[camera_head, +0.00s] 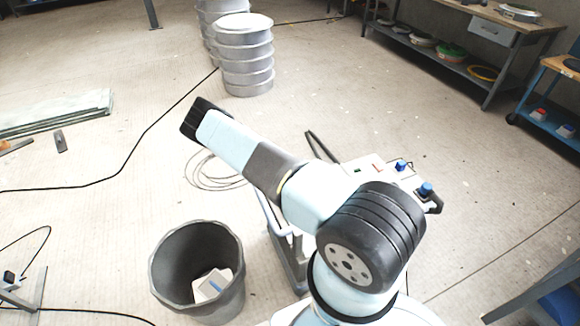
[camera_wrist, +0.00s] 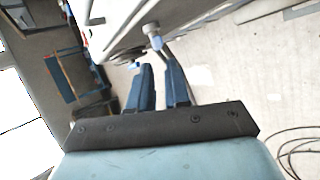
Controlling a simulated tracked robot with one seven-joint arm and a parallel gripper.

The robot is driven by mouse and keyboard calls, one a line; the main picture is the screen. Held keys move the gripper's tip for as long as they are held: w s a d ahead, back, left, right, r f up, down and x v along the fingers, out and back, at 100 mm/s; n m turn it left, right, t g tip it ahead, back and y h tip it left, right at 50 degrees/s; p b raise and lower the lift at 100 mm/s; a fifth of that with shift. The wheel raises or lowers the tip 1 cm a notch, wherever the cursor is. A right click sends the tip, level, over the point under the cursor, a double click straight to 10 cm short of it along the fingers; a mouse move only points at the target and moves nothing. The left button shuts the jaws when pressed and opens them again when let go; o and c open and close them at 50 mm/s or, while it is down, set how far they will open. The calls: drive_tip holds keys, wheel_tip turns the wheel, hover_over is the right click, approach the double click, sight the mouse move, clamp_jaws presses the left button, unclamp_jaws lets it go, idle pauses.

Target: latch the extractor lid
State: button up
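A pale box-shaped unit (camera_head: 352,172), which may be the extractor, stands behind my arm in the head view, partly hidden by it. Two blue knobs, one at the back (camera_head: 401,165) and one at the right (camera_head: 425,189), show on its top. In the wrist view my gripper (camera_wrist: 160,75) has its two blue fingers apart, with nothing seen held between them. A pale blue-grey knob or latch (camera_wrist: 152,31) on a pale body (camera_wrist: 118,22) lies just beyond the fingertips, apart from them. I cannot pick out my fingertips in the head view.
A grey bin (camera_head: 170,290) with a white box (camera_head: 212,285) in it stands at front left. Cables cross the floor. A workbench (camera_head: 500,45) is at the upper right. Floor on the right is mostly clear.

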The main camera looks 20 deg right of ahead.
drive_tip(key=d+r+m+y, duration=0.1)
drive_tip(key=d+m, duration=0.1)
drive_tip(key=s+d+r+m+t+y, duration=0.1)
drive_tip(key=m+y, duration=0.1)
drive_tip(key=s+d+r+m+y, duration=0.1)
drive_tip(key=d+m+y, duration=0.1)
drive_tip(key=shift+s+d+r+t, duration=0.15)
drive_tip(key=shift+d+r+t, duration=0.05)
drive_tip(key=shift+d+t, duration=0.1)
clamp_jaws()
drive_tip(key=s+d+r+m+t+y, duration=0.3)
drive_tip(key=d+r+m+t, duration=0.15)
drive_tip(key=r+m, duration=0.3)
drive_tip(key=shift+g, duration=0.35)
drive_tip(key=f, duration=1)
drive_tip(key=shift+w+d, duration=0.25)
drive_tip(key=shift+d, duration=0.1)
drive_tip(key=f, duration=0.1)
drive_tip(key=a+f, duration=0.1)
drive_tip(key=shift+a+f, duration=0.3)
drive_tip(key=shift+f, duration=0.05)
drive_tip(key=shift+a+f, duration=0.4)
drive_tip(key=shift+f, duration=0.1)
